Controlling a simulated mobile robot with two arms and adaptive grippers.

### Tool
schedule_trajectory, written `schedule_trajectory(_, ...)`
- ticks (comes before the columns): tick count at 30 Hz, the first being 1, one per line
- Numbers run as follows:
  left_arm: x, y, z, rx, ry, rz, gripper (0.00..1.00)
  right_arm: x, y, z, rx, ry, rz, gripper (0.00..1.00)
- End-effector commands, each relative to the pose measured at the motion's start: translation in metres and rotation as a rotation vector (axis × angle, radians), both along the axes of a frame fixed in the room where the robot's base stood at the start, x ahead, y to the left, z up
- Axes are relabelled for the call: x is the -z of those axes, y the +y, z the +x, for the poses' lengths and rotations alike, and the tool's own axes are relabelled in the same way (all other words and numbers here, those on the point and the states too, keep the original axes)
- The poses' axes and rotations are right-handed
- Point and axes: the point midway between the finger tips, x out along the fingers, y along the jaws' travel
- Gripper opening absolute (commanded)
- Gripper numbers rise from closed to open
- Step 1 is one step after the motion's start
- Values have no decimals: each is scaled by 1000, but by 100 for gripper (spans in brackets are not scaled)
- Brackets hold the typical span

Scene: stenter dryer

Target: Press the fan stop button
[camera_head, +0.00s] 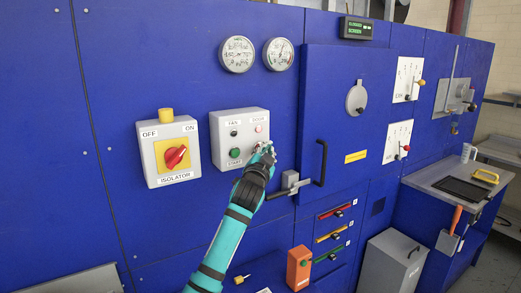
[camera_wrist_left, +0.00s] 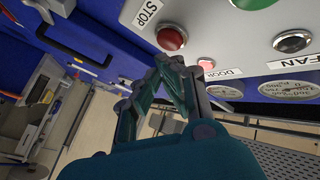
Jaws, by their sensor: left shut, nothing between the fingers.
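The grey control box (camera_head: 222,117) on the blue panel carries FAN and DOOR labels, a dark FAN lamp (camera_head: 234,133), a pale red DOOR lamp (camera_head: 258,128) and a green START button (camera_head: 235,153). My left gripper (camera_head: 265,152) is shut and empty at the box's lower right, hiding the stop button there in the head view. In the left wrist view the red STOP button (camera_wrist_left: 171,38) shows beside its label, just beyond my closed fingertips (camera_wrist_left: 172,64). I cannot tell whether they touch it. My right gripper is not in view.
A red isolator knob (camera_head: 175,156) on a yellow plate is left of the box. A door handle (camera_head: 290,185) projects close to my left gripper on the right. Two gauges (camera_head: 237,54) are above. An orange box (camera_head: 299,268) is below.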

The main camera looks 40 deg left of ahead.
Motion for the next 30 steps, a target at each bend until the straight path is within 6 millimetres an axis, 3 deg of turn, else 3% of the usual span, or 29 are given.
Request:
schedule_trajectory(18, 0, -45, -18, 2, 0, -1, 0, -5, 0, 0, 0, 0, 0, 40)
schedule_trajectory(30, 0, -46, -19, 1, -1, 0, 0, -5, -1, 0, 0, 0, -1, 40)
